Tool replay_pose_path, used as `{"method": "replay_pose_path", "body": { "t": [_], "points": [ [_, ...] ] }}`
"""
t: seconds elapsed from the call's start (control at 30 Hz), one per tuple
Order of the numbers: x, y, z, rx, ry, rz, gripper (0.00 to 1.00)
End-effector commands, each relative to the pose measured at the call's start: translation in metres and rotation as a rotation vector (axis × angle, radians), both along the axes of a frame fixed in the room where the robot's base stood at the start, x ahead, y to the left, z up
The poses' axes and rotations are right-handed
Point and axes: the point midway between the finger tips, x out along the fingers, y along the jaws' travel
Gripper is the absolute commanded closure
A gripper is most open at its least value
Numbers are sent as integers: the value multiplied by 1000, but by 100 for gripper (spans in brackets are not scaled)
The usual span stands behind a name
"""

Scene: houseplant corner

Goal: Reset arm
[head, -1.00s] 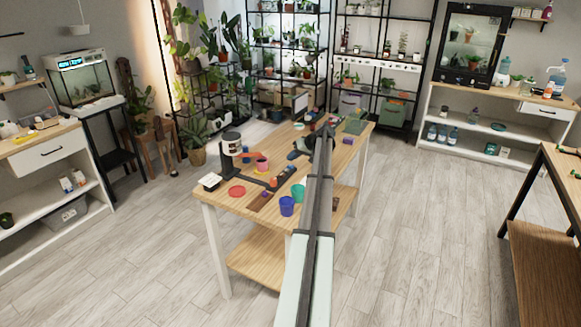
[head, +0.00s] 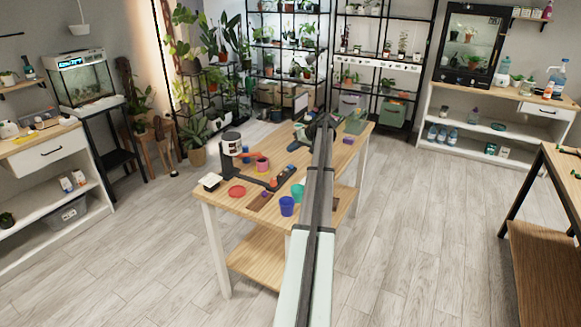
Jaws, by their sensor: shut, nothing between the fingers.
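My arm reaches from the bottom middle of the head view out over the wooden table (head: 225,199).
Plant shelves stand behind. The floor (head: 420,240) to the right is clear.

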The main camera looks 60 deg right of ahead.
Motion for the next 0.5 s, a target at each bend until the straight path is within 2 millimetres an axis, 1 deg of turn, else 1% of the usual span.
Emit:
{"method": "replay_pose_path", "body": {
  "t": [0.4,0.47,0.5],
  "points": [
    [0,0,0,0,0,0,100],
    [1,2,-1,2,0,1,100],
    [2,7,-2,6,-2,3,100]
  ]
}}
